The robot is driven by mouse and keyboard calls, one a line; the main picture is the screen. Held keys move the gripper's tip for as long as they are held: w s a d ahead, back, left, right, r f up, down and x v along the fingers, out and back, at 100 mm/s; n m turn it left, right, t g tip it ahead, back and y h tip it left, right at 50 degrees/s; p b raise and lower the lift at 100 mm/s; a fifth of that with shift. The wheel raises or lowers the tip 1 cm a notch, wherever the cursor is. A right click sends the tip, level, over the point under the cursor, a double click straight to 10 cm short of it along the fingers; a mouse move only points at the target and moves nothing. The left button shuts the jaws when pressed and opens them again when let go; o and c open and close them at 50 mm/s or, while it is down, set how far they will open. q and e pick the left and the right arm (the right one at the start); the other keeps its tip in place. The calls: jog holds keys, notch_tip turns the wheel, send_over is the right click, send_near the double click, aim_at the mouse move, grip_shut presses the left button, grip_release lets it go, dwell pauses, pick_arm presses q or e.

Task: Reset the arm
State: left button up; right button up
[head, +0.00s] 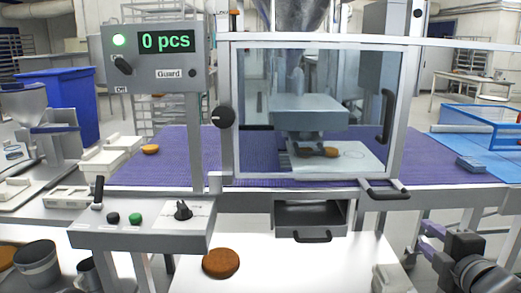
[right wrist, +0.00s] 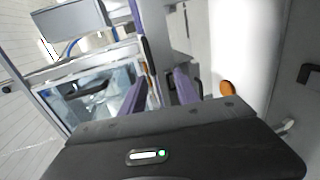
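My right gripper (head: 428,240) is low at the right of the head view, in front of the machine's front edge. Its two purple fingers stand apart with nothing between them. The right wrist view shows the same open, empty fingers (right wrist: 162,85), with the machine's glass guard beyond them to the left. My left gripper shows in neither view.
The guarded machine (head: 230,110) stands ahead over a purple belt (head: 160,174), its display reading 0 pcs. A brown round (head: 221,263) lies on the white surface below.

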jog(key=a+f+m+g+y, duration=0.15)
jog(key=a+f+m, duration=0.4)
jog(key=f, duration=0.55)
jog(key=a+f+m+g, duration=0.3)
jog(key=a+f+m, duration=0.25)
jog(key=f, duration=0.55)
jog(key=a+f+m+g+y, duration=0.15)
jog(key=a+f+m, duration=0.35)
jog(key=f, duration=0.5)
jog(key=s+a+f+m+g, duration=0.1)
jog(key=s+a+f+g, duration=0.25)
jog(key=s+f, duration=0.4)
jog(key=s+a+f+m+g+y, duration=0.1)
jog(key=s+a+f+g, duration=0.1)
jog(key=s+a+f, duration=0.45)
jog(key=s+a+f+m+g, duration=0.2)
jog(key=s+a+f+g, duration=0.1)
jog(key=s+f, duration=0.55)
pick_arm(q)
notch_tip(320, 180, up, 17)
jog(key=p, duration=1.7)
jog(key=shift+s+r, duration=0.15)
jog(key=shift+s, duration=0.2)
pick_arm(e)
notch_tip(320, 180, up, 18)
jog(key=s, duration=0.1)
jog(key=shift+s, duration=0.15)
